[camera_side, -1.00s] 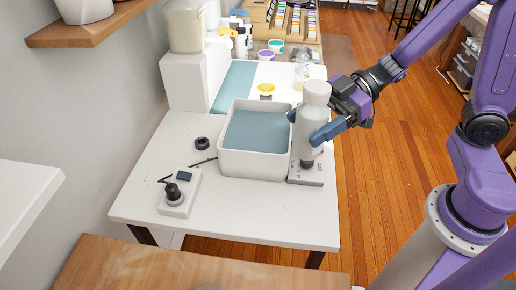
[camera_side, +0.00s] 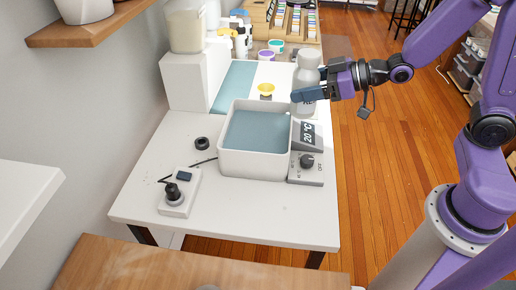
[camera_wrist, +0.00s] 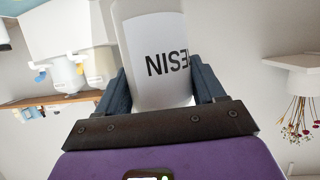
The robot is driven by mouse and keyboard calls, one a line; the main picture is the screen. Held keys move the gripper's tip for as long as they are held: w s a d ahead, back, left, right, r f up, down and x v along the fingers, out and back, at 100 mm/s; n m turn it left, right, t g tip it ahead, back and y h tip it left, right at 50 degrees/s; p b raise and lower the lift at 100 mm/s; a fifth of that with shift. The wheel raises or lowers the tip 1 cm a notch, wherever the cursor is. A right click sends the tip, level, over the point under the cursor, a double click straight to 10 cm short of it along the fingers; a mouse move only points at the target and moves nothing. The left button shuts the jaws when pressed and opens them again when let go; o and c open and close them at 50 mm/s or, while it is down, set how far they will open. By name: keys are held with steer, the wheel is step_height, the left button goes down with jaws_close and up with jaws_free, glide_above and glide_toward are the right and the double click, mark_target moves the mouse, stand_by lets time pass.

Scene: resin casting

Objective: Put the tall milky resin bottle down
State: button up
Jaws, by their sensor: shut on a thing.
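The tall milky resin bottle (camera_side: 306,72) is upright near the right edge of the white table, behind the control box. My gripper (camera_side: 308,94) is shut on its lower body from the right. In the wrist view the bottle (camera_wrist: 152,75) fills the space between the two dark fingers of my gripper (camera_wrist: 160,88), and part of its printed label shows. I cannot tell whether the bottle's base touches the table.
A white basin of blue-grey liquid (camera_side: 225,160) sits left of the bottle. A control box reading 20 °C (camera_side: 308,172) stands in front of it.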

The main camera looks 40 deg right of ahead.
mark_target(302, 104)
steer(key=shift+w+a+f, duration=0.1)
steer(key=shift+f, duration=2.35)
steer(key=w+a+f, duration=0.3)
steer(key=w+f, duration=1)
steer(key=shift+w, duration=0.25)
steer(key=shift+f, duration=0.55)
steer(key=o, duration=1.2)
steer(key=shift+o, duration=0.2)
